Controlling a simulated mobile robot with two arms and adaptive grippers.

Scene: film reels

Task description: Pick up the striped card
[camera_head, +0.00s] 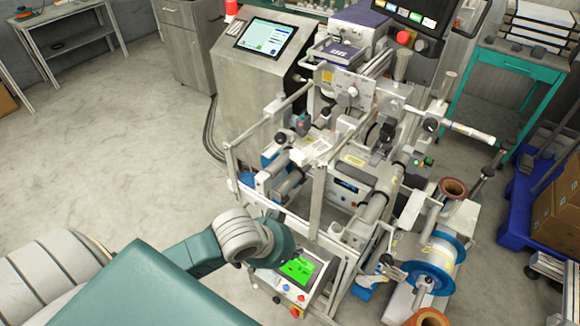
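I cannot clearly make out a striped card. A small pale sheet with faint markings (316,148) lies on the upper left part of the machine, too small to tell if it is striped. My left arm comes in from the lower left in teal and grey. My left gripper (296,258) is at its end, low in front of the machine by a control panel with a lit green screen (300,270). Its fingers are small and dark, and I cannot tell if they are open or hold anything. My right gripper is not in view.
The reel machine (345,185) with metal posts and rollers fills the middle. A blue-flanged reel (440,262) is at its lower right. A grey cabinet with a screen (262,38) stands behind. A teal table (518,62) is at the back right. The left floor is clear.

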